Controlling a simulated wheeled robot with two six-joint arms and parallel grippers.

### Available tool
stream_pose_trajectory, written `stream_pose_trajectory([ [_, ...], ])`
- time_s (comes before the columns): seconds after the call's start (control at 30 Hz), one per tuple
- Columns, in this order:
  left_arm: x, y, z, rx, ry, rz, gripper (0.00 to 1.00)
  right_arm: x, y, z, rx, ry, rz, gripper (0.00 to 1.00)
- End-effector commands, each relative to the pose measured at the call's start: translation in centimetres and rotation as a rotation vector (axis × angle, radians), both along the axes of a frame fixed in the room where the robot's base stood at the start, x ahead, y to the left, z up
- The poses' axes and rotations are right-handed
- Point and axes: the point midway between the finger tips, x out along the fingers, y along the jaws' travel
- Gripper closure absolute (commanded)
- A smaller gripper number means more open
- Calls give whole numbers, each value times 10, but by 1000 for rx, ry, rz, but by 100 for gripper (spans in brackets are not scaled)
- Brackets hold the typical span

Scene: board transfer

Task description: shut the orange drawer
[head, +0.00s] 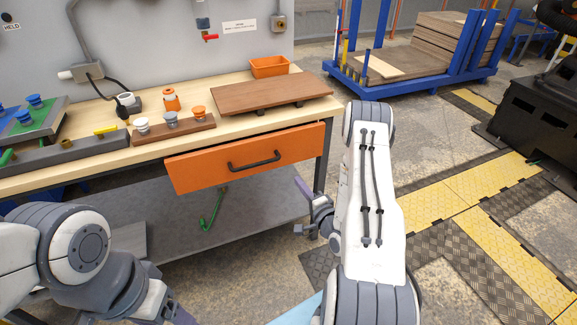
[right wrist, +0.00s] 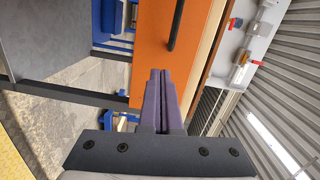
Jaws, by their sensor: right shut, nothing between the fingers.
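The orange drawer (head: 215,170) sits under the front edge of the wooden worktop, with a black bar handle (head: 255,162) on its front. Its front appears to stand slightly out from the worktop edge; how far is hard to tell. My right gripper (head: 301,186) is shut and empty, beside and below the drawer's right end. In the right wrist view its purple fingers (right wrist: 160,73) point toward the orange front (right wrist: 165,50), near the handle (right wrist: 176,25); contact cannot be told. My left gripper (head: 178,312) is at the bottom left, its fingertips cut off.
The worktop (head: 95,166) holds a brown board (head: 268,95), an orange bin (head: 269,67) and a rack of knobs (head: 175,131). A grey shelf (head: 190,215) lies below the drawer. A table leg (head: 322,160) stands close to my right gripper.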

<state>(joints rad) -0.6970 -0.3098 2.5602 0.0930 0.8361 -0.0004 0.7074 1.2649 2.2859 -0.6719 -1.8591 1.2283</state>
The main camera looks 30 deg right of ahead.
Motion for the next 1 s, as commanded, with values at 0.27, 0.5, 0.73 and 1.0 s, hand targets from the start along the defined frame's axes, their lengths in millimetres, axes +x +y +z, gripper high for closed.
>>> stream_pose_trajectory([
  [0.27, 0, 0, -2, -1, -1, 0, 22, 2, -16, -1, 87, -51, -75, 100],
  [0.5, 0, 0, 0, -1, -1, 0, 22, 51, -22, 0, 85, -52, -71, 100],
  [0.73, 0, 0, 2, -1, -1, 0, 22, 96, -29, 0, 86, -50, -73, 100],
  [1.0, 0, 0, 3, 0, 0, 0, 22, 124, -34, -1, 87, -48, -74, 100],
])
